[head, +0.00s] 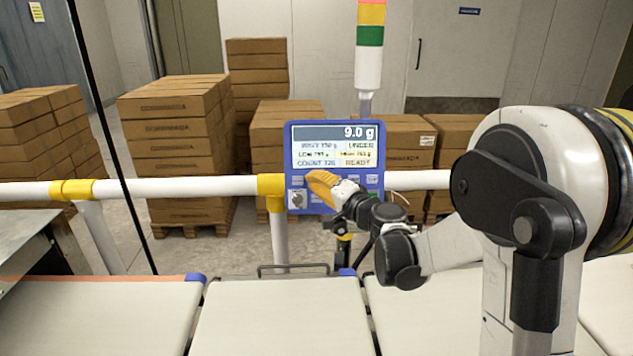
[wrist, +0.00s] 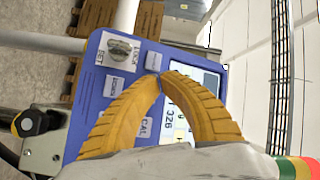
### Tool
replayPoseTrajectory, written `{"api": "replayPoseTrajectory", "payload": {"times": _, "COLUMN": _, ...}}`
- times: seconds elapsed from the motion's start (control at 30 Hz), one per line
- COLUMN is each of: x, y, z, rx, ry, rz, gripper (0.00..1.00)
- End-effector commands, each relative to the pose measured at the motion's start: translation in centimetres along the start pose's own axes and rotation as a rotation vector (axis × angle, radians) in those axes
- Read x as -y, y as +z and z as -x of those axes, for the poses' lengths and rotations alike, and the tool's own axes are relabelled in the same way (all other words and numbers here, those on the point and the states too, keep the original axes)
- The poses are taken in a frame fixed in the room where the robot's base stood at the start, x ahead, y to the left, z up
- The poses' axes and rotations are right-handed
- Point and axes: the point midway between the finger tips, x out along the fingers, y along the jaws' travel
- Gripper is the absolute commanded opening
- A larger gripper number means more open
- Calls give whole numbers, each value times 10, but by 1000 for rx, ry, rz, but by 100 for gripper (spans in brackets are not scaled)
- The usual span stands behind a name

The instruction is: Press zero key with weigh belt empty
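The blue weigher panel (head: 335,130) stands on the rail behind the belts. Its screen (head: 335,133) reads 9.0 g, with UNDER and READY below. The weigh belt (head: 282,312) in the middle is bare where it shows. My gripper (head: 312,185) is in front of the lower panel and hides some keys. In the wrist view, my yellow fingertips (wrist: 161,76) meet, empty, over the panel face near a pale key (wrist: 153,61). A CAL key (wrist: 146,126) is partly behind a finger. I cannot read which key is zero, nor tell whether the tips touch the panel.
A key switch (wrist: 118,50) marked LOCK and SET sits at the panel's side. A white rail (head: 160,187) runs across behind the belts. A signal tower (head: 369,50) rises behind the panel. Stacked cartons (head: 175,130) stand on pallets beyond.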

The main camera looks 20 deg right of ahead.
Motion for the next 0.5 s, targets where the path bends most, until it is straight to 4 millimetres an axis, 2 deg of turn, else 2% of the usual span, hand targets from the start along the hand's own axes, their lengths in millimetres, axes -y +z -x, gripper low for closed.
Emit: {"api": "replayPoseTrajectory", "payload": {"times": 0.5, "x": -2, "y": -2, "z": -4, "rx": 0, "ry": 0, "rz": 0, "gripper": 0}}
